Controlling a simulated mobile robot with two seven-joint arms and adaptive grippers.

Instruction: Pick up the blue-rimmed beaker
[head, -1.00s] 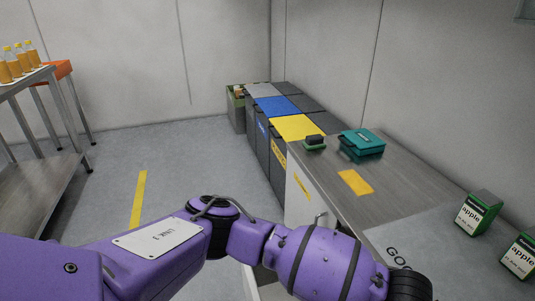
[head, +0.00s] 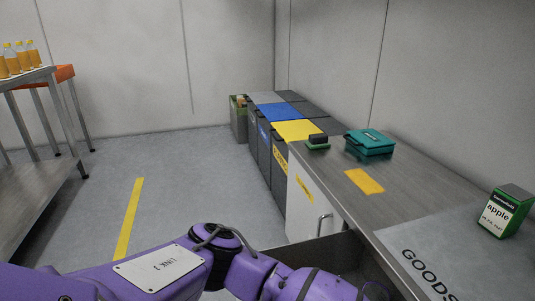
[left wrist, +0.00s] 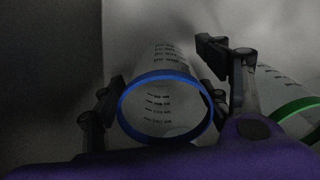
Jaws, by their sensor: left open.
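In the left wrist view the blue-rimmed beaker (left wrist: 165,76) is clear, with dark printed graduation marks and its open rim facing the camera. My left gripper (left wrist: 166,97) is open, with one dark finger on each side of the beaker. The fingers look close to its wall; I cannot tell whether they touch it. A green-rimmed beaker (left wrist: 292,108) is to the right, partly cut off by the frame. In the head view my purple left arm reaches toward the open drawer, and its gripper is below the frame. My right gripper is not in view.
The open grey drawer (head: 345,252) is under the steel counter (head: 335,172). On the counter are a teal case (head: 370,143), a small green-and-black block (head: 317,142) and a green apple box (head: 506,211). Bins (head: 298,131) stand beyond. The floor (head: 175,185) at left is clear.

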